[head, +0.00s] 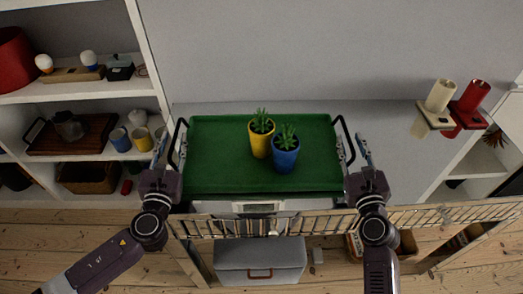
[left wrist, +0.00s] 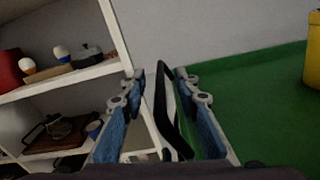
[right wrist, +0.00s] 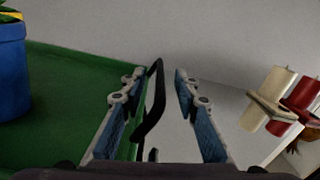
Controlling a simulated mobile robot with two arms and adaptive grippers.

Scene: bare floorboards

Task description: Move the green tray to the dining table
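The green tray (head: 215,150) lies flat on a white surface, with a black handle at each short end. A yellow pot (head: 261,140) and a blue pot (head: 285,158), each with a small green plant, stand upright on it. My left gripper (head: 171,148) is open at the left handle (left wrist: 167,105), which shows between its fingers in the left wrist view. My right gripper (head: 355,148) is open at the right handle (right wrist: 154,105), between its fingers in the right wrist view. I cannot tell whether any finger touches a handle. No dining table is identifiable.
White shelves (head: 70,96) at left hold a brown tray (head: 72,135), cups and other items. Cream (head: 440,95) and red (head: 474,96) cylinders sit on small wall ledges at right. A slatted rail (head: 300,222) and a grey box (head: 260,262) are in front, below the tray.

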